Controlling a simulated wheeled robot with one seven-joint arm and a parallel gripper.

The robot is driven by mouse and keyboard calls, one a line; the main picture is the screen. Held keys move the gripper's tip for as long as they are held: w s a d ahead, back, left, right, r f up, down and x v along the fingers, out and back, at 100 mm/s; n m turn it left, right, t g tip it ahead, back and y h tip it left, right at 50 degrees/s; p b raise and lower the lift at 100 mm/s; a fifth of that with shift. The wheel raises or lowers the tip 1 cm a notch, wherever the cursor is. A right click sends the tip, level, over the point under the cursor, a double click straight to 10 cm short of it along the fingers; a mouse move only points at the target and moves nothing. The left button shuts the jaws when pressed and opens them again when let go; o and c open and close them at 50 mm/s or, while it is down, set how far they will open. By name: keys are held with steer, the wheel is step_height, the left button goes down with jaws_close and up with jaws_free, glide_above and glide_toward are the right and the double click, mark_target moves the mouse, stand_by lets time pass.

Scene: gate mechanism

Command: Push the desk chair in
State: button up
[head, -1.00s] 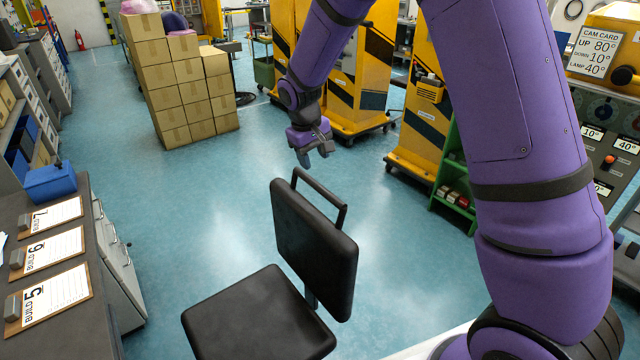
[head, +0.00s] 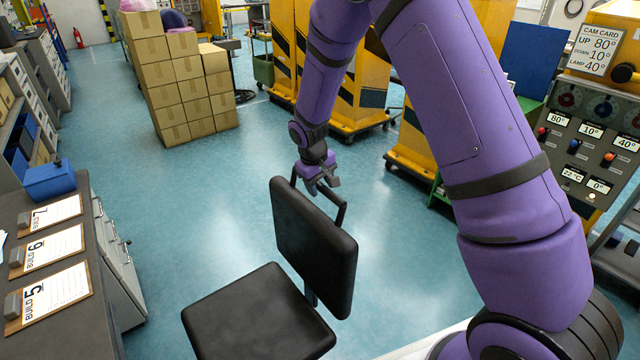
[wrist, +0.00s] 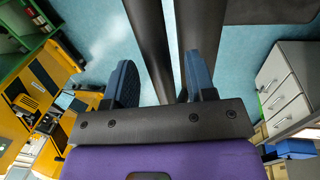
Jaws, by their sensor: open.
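The black desk chair has a padded seat (head: 258,318), a tilted backrest (head: 313,250) and a dark bar handle (head: 341,212) behind the top of the backrest. My gripper (head: 322,184) is at the handle, just above and behind the backrest. In the wrist view my gripper (wrist: 162,80) has its two blue-grey fingers apart, and dark chair bars (wrist: 149,40) run between them. I cannot tell whether the fingers touch the bar. The chair's base is mostly hidden below the seat.
A desk (head: 75,290) with clipboards and a blue box (head: 49,180) stands left of the chair, above grey drawers (head: 115,255). Stacked cartons (head: 185,90) stand at the back. Yellow cabinets (head: 420,130) and a control panel (head: 590,150) are right. Blue floor behind the chair is clear.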

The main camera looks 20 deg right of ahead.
jaws_close()
steer(key=s+a, duration=0.4)
steer(key=a, duration=0.8)
steer(key=s+a, duration=0.4)
steer(key=a, duration=0.9)
steer(key=s+a, duration=0.4)
steer(key=a, duration=0.8)
steer(key=shift+s+a, duration=0.15)
steer(key=shift+a, duration=0.1)
jaws_free()
steer(key=shift+a, duration=0.2)
steer(key=shift+d, duration=0.1)
step_height(320, 180, up, 11)
steer(key=a, duration=0.2)
steer(key=shift+s+f, duration=0.15)
steer(key=shift+s, duration=0.15)
